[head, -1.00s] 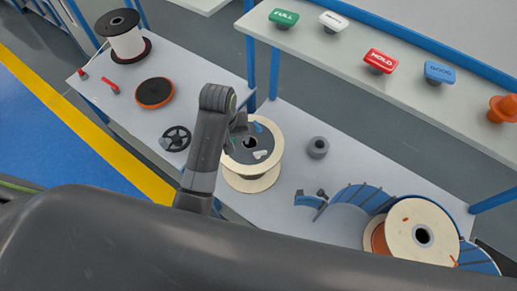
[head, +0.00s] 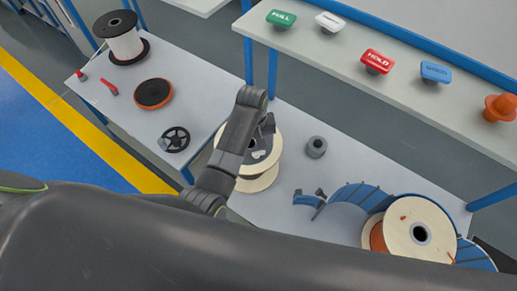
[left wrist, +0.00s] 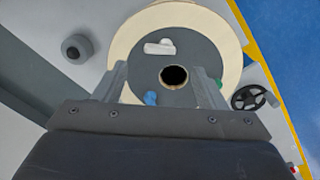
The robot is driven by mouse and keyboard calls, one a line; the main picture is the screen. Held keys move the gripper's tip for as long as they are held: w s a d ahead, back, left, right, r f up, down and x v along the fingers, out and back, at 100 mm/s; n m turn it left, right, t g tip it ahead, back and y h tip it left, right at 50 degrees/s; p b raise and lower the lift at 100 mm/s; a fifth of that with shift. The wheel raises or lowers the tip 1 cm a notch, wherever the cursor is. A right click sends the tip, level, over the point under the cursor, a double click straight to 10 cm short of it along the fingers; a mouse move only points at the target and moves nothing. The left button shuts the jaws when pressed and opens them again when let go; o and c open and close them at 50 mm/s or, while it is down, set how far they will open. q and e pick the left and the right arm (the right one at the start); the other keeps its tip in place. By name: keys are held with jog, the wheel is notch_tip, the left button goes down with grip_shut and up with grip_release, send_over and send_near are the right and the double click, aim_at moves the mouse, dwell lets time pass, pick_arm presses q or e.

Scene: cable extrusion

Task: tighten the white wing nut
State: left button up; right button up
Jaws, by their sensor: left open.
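The white wing nut (left wrist: 160,47) sits on the dark grey disc (left wrist: 185,48) of a cream-flanged spool (left wrist: 124,46). It also shows in the head view (head: 259,154), just below my gripper. A blue wing nut (left wrist: 150,98) and a partly hidden green one (left wrist: 219,84) are on the same disc, around its central hole. My left gripper (left wrist: 162,80) is open and empty over the disc, its fingers on either side of the hole. The white nut lies beyond the fingertips and appears untouched. In the head view my left arm hides much of the disc. My right gripper is not seen.
A grey cylinder (head: 316,147) stands right of the spool. Further right are a blue slatted piece (head: 352,197) and another cream reel (head: 420,232). A black handwheel (head: 174,139) and an orange-rimmed disc (head: 153,93) lie left. A shelf (head: 330,55) with labelled blocks is behind.

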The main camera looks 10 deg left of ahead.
aim_at(258, 152)
pick_arm(q)
jog(key=shift+w+d+f, duration=0.1)
jog(key=shift+d+f, duration=0.05)
jog(key=shift+f, duration=3.7)
jog(key=c, duration=1)
